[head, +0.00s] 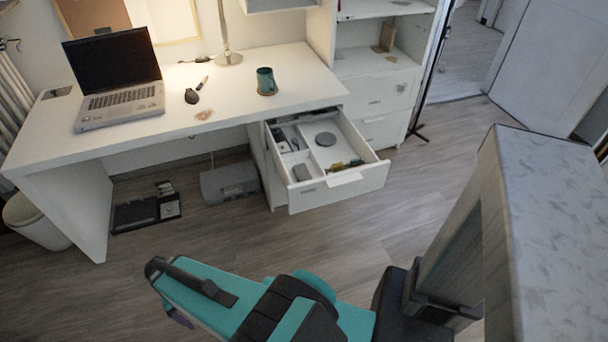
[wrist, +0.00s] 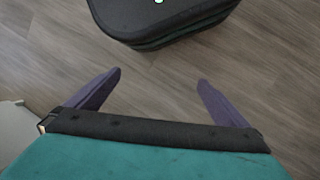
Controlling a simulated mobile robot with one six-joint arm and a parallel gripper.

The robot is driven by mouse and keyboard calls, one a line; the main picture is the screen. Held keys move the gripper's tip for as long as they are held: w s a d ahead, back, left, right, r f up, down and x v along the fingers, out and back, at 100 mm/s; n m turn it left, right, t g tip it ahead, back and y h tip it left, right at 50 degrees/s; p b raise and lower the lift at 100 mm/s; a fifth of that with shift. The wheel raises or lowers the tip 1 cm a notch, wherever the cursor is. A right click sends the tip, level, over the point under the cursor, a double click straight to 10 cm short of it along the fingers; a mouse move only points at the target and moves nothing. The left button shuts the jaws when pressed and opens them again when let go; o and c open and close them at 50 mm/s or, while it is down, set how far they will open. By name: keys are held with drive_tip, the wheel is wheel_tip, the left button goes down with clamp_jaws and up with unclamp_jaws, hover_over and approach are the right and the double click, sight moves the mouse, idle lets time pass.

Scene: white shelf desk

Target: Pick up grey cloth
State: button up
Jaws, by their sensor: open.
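I cannot make out a grey cloth for certain. A small grey item (head: 301,172) lies in the front left compartment of the open drawer (head: 340,190), too small to tell if it is cloth. My gripper (wrist: 158,82) is open in the wrist view, its two purple fingers spread with only wood floor between them. In the head view my teal arm is low in front, over the floor and well apart from the desk and drawer.
The white desk (head: 240,95) holds a laptop (head: 115,80), a teal cup (head: 266,80) and a lamp (head: 228,57). The drawer also holds a round grey object (head: 326,139). A grey box (head: 230,182) stands under the desk. Floor before the desk is clear.

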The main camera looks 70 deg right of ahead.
drive_tip(key=w+d+r+m, duration=0.1)
drive_tip(key=d+r+m, duration=0.3)
drive_tip(key=d, duration=0.6)
drive_tip(key=w+d+r+m+t+h, duration=0.15)
drive_tip(key=d+r+m, duration=0.3)
drive_tip(key=d, duration=0.45)
drive_tip(key=w+d+r+m, duration=0.25)
drive_tip(key=d+r, duration=0.25)
drive_tip(key=d, duration=0.5)
drive_tip(key=s+d+r+m, duration=0.5)
drive_tip(key=s+d+r, duration=0.2)
drive_tip(key=d, duration=0.4)
drive_tip(key=s+d+r+m+h, duration=0.1)
drive_tip(key=s+d+r+m, duration=0.5)
drive_tip(key=d+r, duration=0.3)
drive_tip(key=s+d+g+b, duration=0.1)
drive_tip(key=d, duration=0.2)
drive_tip(key=shift+s+d, duration=0.3)
hover_over(297, 174)
drive_tip(key=shift+h, duration=0.25)
drive_tip(key=shift+w+f+p, duration=0.15)
drive_tip(key=shift+f+p, duration=0.15)
drive_tip(key=shift+f, duration=3.7)
drive_tip(key=shift+f, duration=0.1)
